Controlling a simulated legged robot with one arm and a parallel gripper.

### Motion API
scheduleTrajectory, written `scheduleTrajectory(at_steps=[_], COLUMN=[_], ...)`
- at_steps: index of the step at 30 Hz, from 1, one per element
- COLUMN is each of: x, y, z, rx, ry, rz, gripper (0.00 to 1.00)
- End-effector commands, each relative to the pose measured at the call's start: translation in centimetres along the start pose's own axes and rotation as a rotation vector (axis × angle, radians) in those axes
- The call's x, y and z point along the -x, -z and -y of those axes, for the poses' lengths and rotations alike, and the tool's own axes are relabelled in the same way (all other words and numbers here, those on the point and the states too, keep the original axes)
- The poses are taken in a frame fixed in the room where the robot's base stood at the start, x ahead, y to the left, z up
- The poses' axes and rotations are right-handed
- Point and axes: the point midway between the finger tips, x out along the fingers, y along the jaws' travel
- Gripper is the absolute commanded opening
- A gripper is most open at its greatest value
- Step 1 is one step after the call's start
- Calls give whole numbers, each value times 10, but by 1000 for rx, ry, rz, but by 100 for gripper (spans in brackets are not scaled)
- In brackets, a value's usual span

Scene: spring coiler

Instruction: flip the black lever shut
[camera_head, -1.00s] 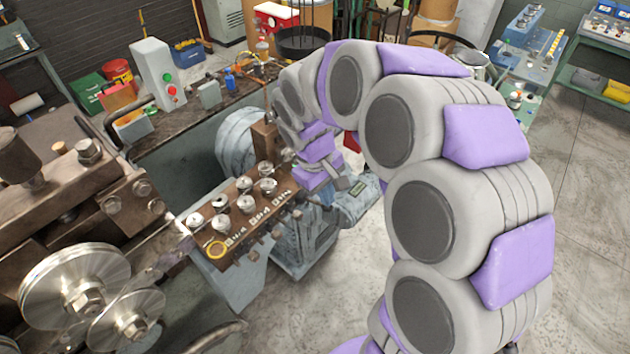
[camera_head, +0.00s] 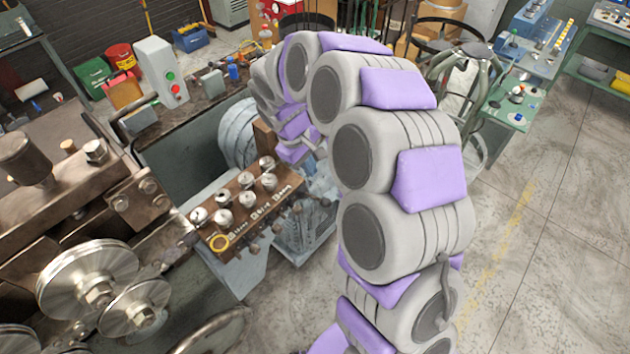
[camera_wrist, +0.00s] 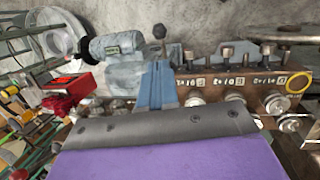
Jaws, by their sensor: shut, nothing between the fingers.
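My gripper (camera_wrist: 159,66) shows in the wrist view as two blue-grey fingers lying together, shut and empty. A thin stem with a dark ball knob (camera_wrist: 159,31), which looks like the black lever, stands just beyond the fingertips; whether they touch I cannot tell. In the head view my gripper (camera_head: 314,148) is at the far end of the brown roller block (camera_head: 240,232), partly hidden by my arm. I cannot make out the lever there. The roller block also shows right of the fingers in the wrist view (camera_wrist: 215,80).
A blue-grey motor (camera_wrist: 118,45) lies left of the knob in the wrist view. Large metal rollers (camera_head: 88,275) are at the head view's left. A control box (camera_head: 160,72) stands on the back bench. The floor (camera_head: 560,250) at right is clear.

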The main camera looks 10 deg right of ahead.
Motion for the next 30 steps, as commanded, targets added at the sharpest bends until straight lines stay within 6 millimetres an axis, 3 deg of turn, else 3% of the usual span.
scheduleTrajectory(at_steps=[18,24,30], x=[-108,-128,-133], y=[0,0,0], z=[2,2,2], rx=[0,1,0], ry=[1,0,0], rz=[3,4,0], gripper=[0,0,0])
